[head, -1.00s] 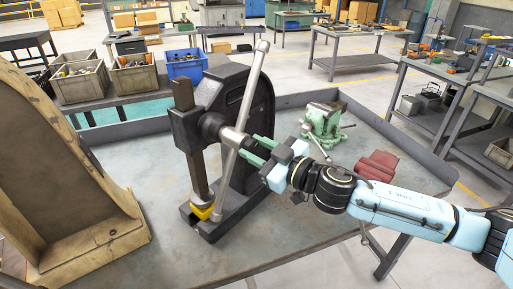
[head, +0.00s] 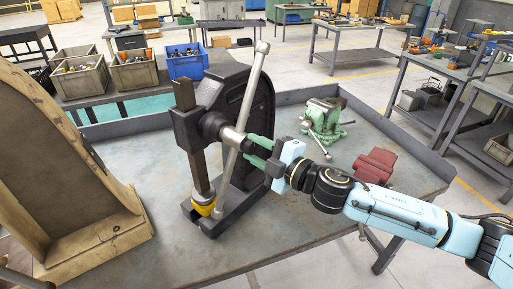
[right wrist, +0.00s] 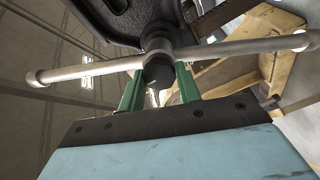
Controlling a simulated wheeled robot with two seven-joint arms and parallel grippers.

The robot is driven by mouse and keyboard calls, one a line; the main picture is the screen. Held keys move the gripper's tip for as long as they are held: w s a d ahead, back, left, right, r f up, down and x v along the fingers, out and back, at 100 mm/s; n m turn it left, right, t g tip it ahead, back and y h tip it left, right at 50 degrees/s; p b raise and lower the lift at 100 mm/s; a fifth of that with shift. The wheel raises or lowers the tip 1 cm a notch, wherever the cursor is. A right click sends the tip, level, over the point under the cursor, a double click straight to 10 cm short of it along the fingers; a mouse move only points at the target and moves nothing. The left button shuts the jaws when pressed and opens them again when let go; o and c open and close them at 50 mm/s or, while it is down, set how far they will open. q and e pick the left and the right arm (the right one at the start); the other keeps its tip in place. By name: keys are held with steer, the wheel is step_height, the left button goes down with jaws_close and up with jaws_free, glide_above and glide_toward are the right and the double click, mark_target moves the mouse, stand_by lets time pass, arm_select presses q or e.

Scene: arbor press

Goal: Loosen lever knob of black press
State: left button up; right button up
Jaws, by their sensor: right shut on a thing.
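The black arbor press (head: 238,120) stands on the bench, with its vertical ram (head: 196,150) at the left. Its silver lever bar (head: 252,85) leans steeply across the front, with a ball end at the top. My right gripper (head: 253,148) comes in from the right at the lever hub. Its green fingers are shut on the dark lever knob (right wrist: 158,75), which shows between them in the right wrist view, in front of the lever bar (right wrist: 245,47). The fingers partly hide the knob. My left gripper is not in view.
A yellow-rimmed piece (head: 205,207) sits under the ram. A green vise (head: 325,122) and a red object (head: 374,165) are to the right on the bench (head: 290,215). A large wooden form (head: 75,170) stands at left. Bins (head: 187,66) are behind.

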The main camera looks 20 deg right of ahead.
steer(key=n, duration=0.6)
steer(key=shift+f+n, duration=0.1)
steer(key=shift+n, duration=0.3)
stand_by(0.4)
steer(key=o, duration=1)
steer(key=shift+c, duration=0.2)
steer(key=b+v, duration=0.6)
steer(key=v, duration=0.7)
steer(key=shift+s, duration=0.15)
